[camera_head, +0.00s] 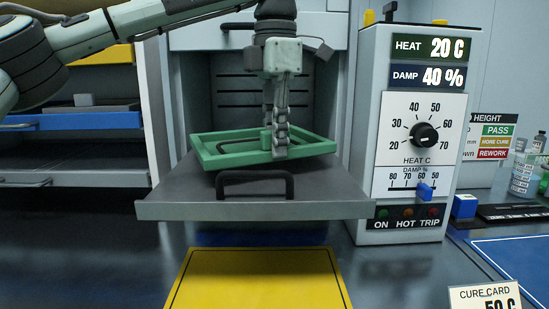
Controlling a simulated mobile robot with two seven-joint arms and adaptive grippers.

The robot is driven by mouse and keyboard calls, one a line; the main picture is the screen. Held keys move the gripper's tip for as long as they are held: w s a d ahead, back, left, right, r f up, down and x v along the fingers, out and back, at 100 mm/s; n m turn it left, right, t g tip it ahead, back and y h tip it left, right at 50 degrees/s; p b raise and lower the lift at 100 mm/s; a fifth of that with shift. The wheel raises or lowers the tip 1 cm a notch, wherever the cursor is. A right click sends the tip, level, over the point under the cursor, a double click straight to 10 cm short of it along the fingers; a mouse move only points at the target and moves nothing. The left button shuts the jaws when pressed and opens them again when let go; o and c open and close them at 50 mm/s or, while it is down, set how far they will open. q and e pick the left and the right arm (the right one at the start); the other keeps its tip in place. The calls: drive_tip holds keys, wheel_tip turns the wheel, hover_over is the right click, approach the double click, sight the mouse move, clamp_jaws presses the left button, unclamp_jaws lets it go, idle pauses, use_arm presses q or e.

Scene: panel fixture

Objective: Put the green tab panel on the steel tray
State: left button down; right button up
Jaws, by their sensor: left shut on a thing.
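The green tab panel (233,161) is a flat open rectangular frame with a small upright tab. It lies over the steel tray (180,205), a grey pulled-out shelf with a black handle (255,176) at its front. My left gripper (274,149) comes down from above and is shut on the panel's tab, hiding part of the tab. The panel sits slightly turned against the tray; I cannot tell whether it touches the tray or hangs just above it. My right gripper is not in view.
The open oven chamber (235,100) is behind the tray. A control box (412,140) reading 20 C and 40 % stands close on the right. A yellow mat (258,280) lies in front. Shelves (75,122) are at left, a cure card (485,297) at lower right.

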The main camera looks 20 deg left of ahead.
use_arm(q)
drive_tip(key=shift+f, duration=1.55)
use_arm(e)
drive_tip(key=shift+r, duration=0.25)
use_arm(q)
drive_tip(key=shift+f, duration=0.2)
drive_tip(key=c, duration=1.8)
unclamp_jaws()
drive_tip(key=o, duration=0.3)
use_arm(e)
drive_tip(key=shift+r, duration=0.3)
